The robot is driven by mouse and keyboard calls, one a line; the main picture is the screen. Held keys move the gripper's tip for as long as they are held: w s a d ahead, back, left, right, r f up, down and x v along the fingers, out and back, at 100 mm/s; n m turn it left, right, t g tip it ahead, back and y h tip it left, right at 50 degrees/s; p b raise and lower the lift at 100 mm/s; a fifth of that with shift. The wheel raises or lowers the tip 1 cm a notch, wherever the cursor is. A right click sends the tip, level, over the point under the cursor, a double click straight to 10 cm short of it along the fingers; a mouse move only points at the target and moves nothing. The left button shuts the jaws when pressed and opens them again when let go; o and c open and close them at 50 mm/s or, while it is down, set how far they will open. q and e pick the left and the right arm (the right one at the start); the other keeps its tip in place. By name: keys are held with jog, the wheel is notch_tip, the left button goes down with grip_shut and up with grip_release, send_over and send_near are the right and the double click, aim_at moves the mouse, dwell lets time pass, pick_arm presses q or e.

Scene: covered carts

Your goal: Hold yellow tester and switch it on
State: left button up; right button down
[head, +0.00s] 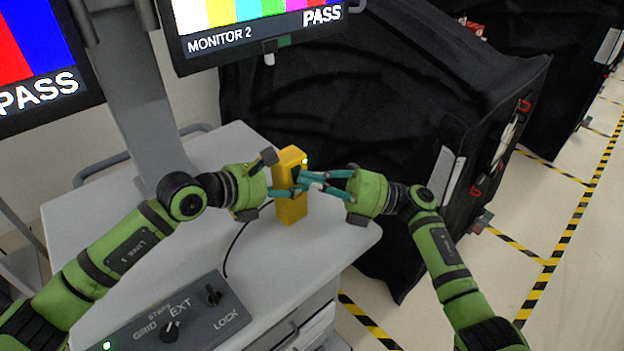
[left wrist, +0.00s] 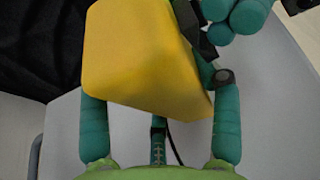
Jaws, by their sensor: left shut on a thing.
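The yellow tester (head: 291,208) is an upright yellow box above the grey cart top, with a green light lit near its top right edge. I cannot tell whether its base touches the cart. My left gripper (head: 288,191) is shut on it, and the left wrist view shows the tester (left wrist: 140,55) between the teal fingers. My right gripper (head: 311,179) is at the tester's right side, fingertips close together and near or touching its dark front face. Its fingers also show at the top right of the left wrist view. The switch itself is hidden by the fingers.
The grey cart top (head: 225,252) carries a control box (head: 190,318) with knobs at its front. Two monitors reading PASS, including monitor 2 (head: 255,30), stand at the back. A black-covered cart (head: 390,110) stands close on the right.

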pick_arm(q)
jog(key=shift+f, duration=0.1)
pick_arm(e)
jog(key=s+d+f, duration=0.1)
jog(key=s+d, duration=0.1)
jog(key=d, duration=0.4)
jog(key=s+d+f, duration=0.1)
jog(key=s+d, duration=0.1)
jog(key=d, duration=0.4)
jog(key=shift+s, duration=0.3)
pick_arm(q)
jog(key=o, duration=1.4)
